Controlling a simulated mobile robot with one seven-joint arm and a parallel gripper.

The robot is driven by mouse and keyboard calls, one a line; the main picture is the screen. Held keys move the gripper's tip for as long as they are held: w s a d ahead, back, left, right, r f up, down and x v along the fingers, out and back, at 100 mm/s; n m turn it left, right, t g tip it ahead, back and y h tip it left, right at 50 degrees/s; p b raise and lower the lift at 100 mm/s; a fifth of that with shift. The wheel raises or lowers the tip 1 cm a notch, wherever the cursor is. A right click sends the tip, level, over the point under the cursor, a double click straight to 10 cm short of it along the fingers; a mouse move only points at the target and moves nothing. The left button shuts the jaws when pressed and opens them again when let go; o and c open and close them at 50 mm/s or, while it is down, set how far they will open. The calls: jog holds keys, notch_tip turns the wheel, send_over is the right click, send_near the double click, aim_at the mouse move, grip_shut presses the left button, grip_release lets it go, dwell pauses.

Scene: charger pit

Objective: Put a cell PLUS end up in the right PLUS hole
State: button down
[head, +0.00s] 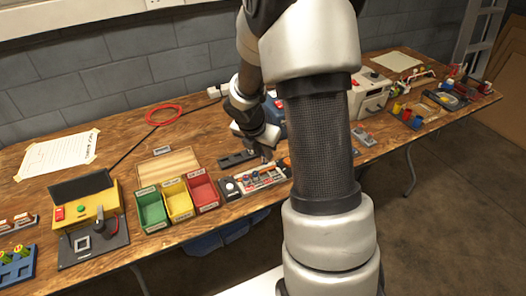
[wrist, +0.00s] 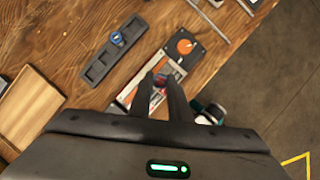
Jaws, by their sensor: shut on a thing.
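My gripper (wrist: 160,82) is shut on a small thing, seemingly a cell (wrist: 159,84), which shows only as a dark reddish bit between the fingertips. Its ends cannot be told apart. In the head view my gripper (head: 266,156) is low over the bench. Below it is the pale charger (head: 264,180) with red parts; in the wrist view the charger (wrist: 127,98) is partly hidden by the fingers. The hole marks are not readable. A dark slotted tray (wrist: 100,68) lies to the left with one blue-topped round thing (wrist: 117,38) in it.
An orange-knobbed box (wrist: 184,46) stands close beyond the fingertips. In the head view, green (head: 151,211), yellow (head: 178,203) and red (head: 202,194) bins stand left of the charger. A wooden board (wrist: 26,105) lies at the wrist view's left. My arm hides part of the bench.

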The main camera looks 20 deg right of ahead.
jog(key=shift+f+b, duration=3.25)
jog(key=shift+f, duration=0.3)
jog(key=shift+f, duration=0.25)
jog(key=c, duration=1.6)
grip_release()
jog(key=shift+o, duration=0.2)
jog(key=shift+r, duration=0.1)
jog(key=shift+r+p, duration=3.4)
jog(key=shift+p, duration=0.2)
